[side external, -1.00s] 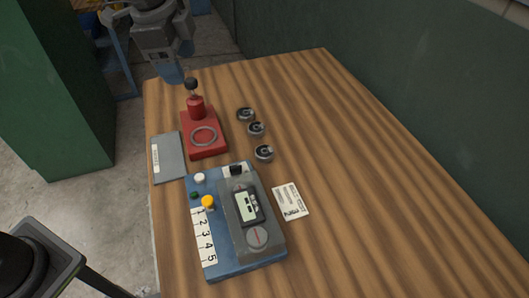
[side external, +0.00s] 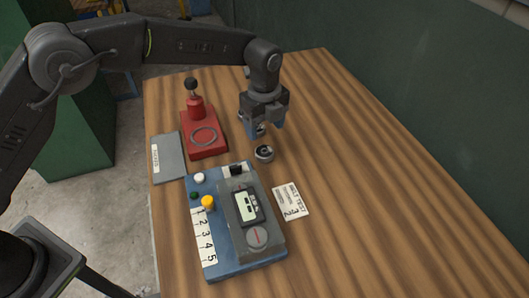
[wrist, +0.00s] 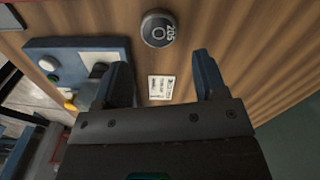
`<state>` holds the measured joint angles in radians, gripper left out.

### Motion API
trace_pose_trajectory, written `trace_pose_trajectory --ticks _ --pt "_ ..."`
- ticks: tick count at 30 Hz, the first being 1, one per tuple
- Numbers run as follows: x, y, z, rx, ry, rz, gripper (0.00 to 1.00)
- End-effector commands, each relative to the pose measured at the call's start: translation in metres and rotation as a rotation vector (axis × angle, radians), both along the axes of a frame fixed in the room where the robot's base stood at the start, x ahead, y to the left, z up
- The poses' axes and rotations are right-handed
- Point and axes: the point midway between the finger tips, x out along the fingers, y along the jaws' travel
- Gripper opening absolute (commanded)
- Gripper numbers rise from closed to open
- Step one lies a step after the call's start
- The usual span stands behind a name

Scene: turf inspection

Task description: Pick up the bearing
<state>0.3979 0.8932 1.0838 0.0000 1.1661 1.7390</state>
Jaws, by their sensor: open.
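The nearest bearing (side external: 264,152) is in plain sight in the side view, just below my gripper (side external: 264,130). My gripper is open, pointing down and empty. In the wrist view one bearing (wrist: 157,28) with "205" on its face lies beyond the spread fingertips of my gripper (wrist: 160,65), apart from them.
A red press (side external: 204,140) with a black knob stands left of the bearings. A blue tester (side external: 232,255) with a grey gauge lies in front, beside a white card (side external: 291,201). A grey plate (side external: 168,158) lies at the left edge. The table's right side is clear.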

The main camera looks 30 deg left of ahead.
Motion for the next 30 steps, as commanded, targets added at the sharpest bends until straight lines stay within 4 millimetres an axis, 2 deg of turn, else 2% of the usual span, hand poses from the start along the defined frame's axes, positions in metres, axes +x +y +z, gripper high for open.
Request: trace_pose_trajectory --ticks 3,10,19,28,30 --pt "0.000 0.000 -0.019 0.001 0.001 0.001 0.65" --pt "-0.001 0.000 -0.034 0.000 0.000 0.002 0.65" --pt "-0.004 -0.002 -0.074 0.000 0.000 0.001 0.65" --pt "-0.004 -0.002 -0.080 -0.002 -0.003 0.002 0.65" --pt "-0.004 -0.002 -0.080 -0.002 -0.003 0.002 0.61"
